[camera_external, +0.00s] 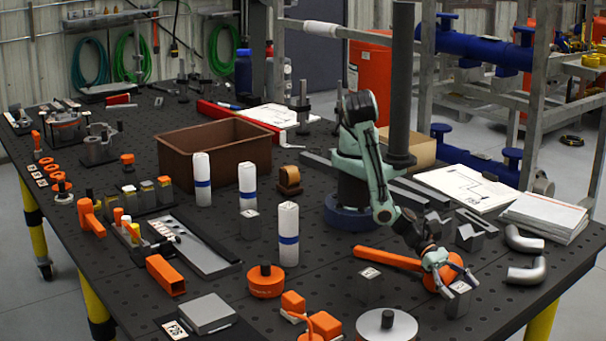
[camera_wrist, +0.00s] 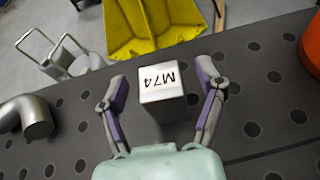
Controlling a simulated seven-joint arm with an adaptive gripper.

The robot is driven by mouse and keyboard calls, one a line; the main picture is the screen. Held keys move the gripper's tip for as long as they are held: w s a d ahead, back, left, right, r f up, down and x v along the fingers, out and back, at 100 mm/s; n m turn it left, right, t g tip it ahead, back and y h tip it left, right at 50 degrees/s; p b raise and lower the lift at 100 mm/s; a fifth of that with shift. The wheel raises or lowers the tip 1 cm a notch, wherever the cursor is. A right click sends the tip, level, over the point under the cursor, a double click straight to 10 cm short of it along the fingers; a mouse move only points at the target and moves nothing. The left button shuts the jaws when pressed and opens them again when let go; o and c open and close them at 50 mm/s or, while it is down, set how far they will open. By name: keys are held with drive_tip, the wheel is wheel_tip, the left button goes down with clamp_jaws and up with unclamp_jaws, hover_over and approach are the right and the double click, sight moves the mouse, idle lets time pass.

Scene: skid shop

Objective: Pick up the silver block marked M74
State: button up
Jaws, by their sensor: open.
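The silver block marked M74 (camera_wrist: 163,92) stands on the dark perforated table in the wrist view, its marking readable on the top face. My gripper (camera_wrist: 163,85) is open, with one finger on either side of the block and a visible gap to each. In the external view the block (camera_external: 458,300) is at the right front of the table, and my gripper (camera_external: 450,275) is right at it, partly covering it.
Another silver block (camera_external: 369,288) stands to the left. An orange round-ended part (camera_external: 390,258) lies behind my gripper. Curved grey pipe elbows (camera_external: 527,272) lie to the right, one also in the wrist view (camera_wrist: 30,115). A round grey disc (camera_external: 387,328) is at the front edge.

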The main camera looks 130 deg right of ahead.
clamp_jaws()
drive_tip(key=shift+r, duration=0.1)
